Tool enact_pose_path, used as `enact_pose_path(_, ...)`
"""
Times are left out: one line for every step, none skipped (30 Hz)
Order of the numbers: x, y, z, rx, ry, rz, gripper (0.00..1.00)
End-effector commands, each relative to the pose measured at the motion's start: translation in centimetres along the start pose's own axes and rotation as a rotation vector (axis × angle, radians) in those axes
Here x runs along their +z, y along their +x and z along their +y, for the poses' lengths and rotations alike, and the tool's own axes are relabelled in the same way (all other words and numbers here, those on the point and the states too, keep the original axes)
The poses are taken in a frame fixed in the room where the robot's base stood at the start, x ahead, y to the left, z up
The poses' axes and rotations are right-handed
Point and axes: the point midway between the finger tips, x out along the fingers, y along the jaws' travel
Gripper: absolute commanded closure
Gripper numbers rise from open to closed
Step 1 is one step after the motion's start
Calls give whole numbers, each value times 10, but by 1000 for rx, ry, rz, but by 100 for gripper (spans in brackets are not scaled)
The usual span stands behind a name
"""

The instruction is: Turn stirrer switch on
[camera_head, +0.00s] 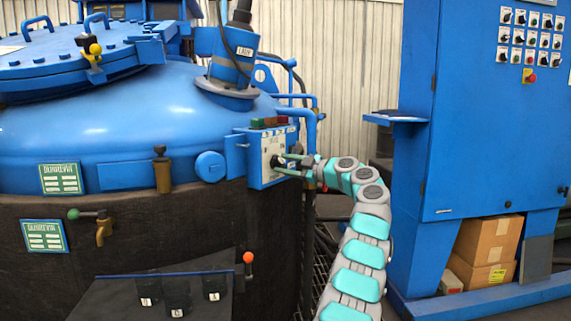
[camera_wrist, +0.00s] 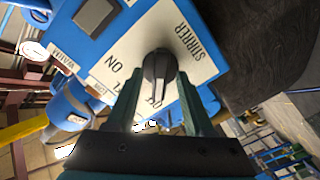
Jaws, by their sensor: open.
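The stirrer switch (camera_wrist: 159,68) is a dark rotary knob on a white plate marked STIRRER, with ON printed to its left in the wrist view. Another label below it is partly hidden. My gripper (camera_wrist: 157,80) is open, with one green finger on each side of the knob. I cannot tell whether the fingers touch it. In the head view the blue switch box (camera_head: 255,178) is fixed to the side of the blue furnace vessel, and my gripper (camera_head: 288,167) reaches its front face from the right.
Red and green buttons (camera_head: 270,122) top the switch box. A blue control cabinet (camera_head: 490,130) with many knobs stands to the right, with a small shelf (camera_head: 395,118) sticking out. Cardboard boxes (camera_head: 487,250) sit beneath it. Pipes run close beside the switch box.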

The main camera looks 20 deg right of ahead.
Motion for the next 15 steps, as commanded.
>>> enact_pose_path(0,0,0,0,0,0,48)
enact_pose_path(0,0,0,0,0,0,48)
enact_pose_path(0,0,0,0,0,0,48)
enact_pose_path(0,0,0,0,0,0,48)
enact_pose_path(0,0,0,0,-1,0,48)
enact_pose_path(0,0,0,0,-1,0,51)
enact_pose_path(0,0,0,-1,-1,0,54)
enact_pose_path(0,0,0,-1,-1,0,58)
enact_pose_path(0,0,0,-1,-1,0,62)
enact_pose_path(0,0,0,-1,-1,0,66)
enact_pose_path(0,0,0,-1,-1,0,69)
enact_pose_path(0,0,0,-1,-1,0,73)
enact_pose_path(0,0,0,-1,-1,0,77)
enact_pose_path(0,0,0,-1,-1,1,80)
enact_pose_path(0,0,0,-1,-1,1,85)
